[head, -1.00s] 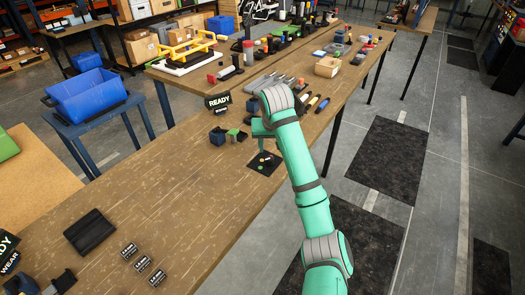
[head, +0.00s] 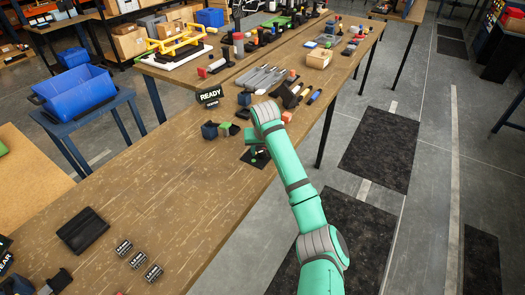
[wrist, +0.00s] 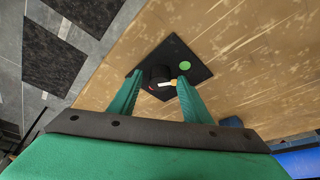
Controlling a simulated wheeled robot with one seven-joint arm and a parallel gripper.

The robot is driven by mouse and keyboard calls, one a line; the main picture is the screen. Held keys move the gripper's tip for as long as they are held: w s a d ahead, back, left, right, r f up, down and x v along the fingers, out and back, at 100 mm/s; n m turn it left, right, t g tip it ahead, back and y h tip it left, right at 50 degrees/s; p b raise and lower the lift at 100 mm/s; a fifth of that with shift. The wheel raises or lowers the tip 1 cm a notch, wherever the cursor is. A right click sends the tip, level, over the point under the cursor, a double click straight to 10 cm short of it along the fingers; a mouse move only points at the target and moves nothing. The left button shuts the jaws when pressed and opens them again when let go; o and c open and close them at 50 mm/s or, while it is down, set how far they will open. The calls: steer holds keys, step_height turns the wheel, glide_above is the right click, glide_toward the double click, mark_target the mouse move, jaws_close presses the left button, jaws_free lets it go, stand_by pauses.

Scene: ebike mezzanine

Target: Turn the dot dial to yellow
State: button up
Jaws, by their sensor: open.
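The dot dial is a black square plate (wrist: 198,62) with a round black knob (wrist: 160,73) that carries a white pointer mark. A green dot (wrist: 184,66) shows clearly on the plate. A small orange-yellow mark (wrist: 174,82) shows by the pointer's end, partly hidden by the right finger. A small reddish spot shows near the knob's left side. My gripper (wrist: 160,82) is open, with one finger on each side of the knob; I cannot tell whether they touch it. In the head view the dial plate (head: 256,158) is partly hidden by my gripper.
Tools with orange and blue ends (head: 313,96) lie farther back.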

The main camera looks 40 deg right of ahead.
steer(key=shift+c, duration=0.6)
steer(key=c, duration=0.9)
steer(key=shift+a, duration=0.1)
steer(key=m, duration=0.2)
steer(key=shift+w+a+m+g+h, duration=0.15)
steer(key=shift+m+g+h, duration=0.25)
steer(key=m, duration=0.2)
steer(key=shift+m+g+h, duration=0.3)
steer(key=shift+g, duration=0.1)
steer(key=m+g, duration=0.1)
steer(key=m, duration=0.2)
steer(key=m+g, duration=0.1)
steer(key=m, duration=0.2)
steer(key=shift+w+h, duration=0.2)
steer(key=shift+h, duration=0.1)
steer(key=shift+m, duration=0.3)
